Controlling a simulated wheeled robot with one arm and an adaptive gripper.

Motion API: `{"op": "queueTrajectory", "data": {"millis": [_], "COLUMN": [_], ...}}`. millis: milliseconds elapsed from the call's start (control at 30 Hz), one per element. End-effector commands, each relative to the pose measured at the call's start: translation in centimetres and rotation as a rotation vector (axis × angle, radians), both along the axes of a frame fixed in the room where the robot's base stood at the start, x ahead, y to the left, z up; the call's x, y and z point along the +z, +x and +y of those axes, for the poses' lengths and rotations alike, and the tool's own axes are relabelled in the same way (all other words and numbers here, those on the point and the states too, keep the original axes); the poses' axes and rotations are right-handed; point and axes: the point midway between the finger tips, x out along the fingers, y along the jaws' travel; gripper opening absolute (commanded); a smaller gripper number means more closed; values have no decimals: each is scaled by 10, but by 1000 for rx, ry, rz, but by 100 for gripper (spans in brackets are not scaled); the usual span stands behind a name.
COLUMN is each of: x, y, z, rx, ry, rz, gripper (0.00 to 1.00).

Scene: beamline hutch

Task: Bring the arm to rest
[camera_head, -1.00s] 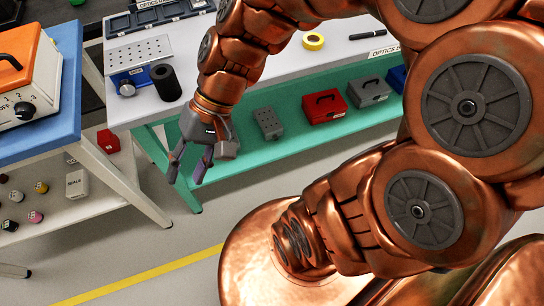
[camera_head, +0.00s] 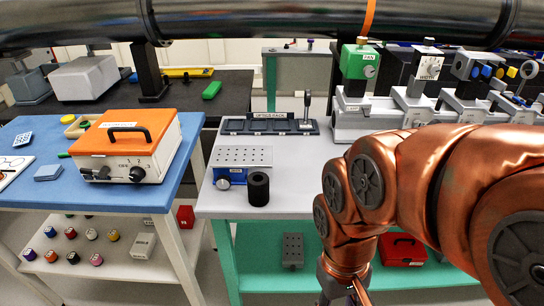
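My copper-coloured arm (camera_head: 440,190) fills the right side of the view, bent in front of the grey-white bench. Its forearm points down past the bench's front edge. My gripper (camera_head: 352,294) is at the bottom edge of the view and mostly cut off. Its fingertips are out of sight, so I cannot tell whether it is open or shut, or whether it holds anything.
The grey-white bench (camera_head: 310,185) carries a blue breadboard stage (camera_head: 240,167), a black cylinder (camera_head: 259,190) and an optics rack (camera_head: 270,125). A blue table (camera_head: 60,190) with an orange-topped control box (camera_head: 130,140) stands left. A red case (camera_head: 402,249) sits on the green lower shelf (camera_head: 320,255).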

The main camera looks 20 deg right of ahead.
Motion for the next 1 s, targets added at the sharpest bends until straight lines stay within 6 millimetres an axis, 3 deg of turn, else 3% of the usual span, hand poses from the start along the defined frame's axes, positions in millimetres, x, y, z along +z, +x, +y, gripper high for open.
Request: {"op": "queueTrajectory", "data": {"millis": [33, 433, 567, 1000], "x": [14, 102, 112, 112], "y": [0, 3, 4, 4], "z": [0, 0, 0, 0], "rx": [0, -1, -1, -1], "ry": [0, 1, 1, 2], "rz": [-3, -29, -33, -34], "gripper": [40, 40, 40, 40]}}
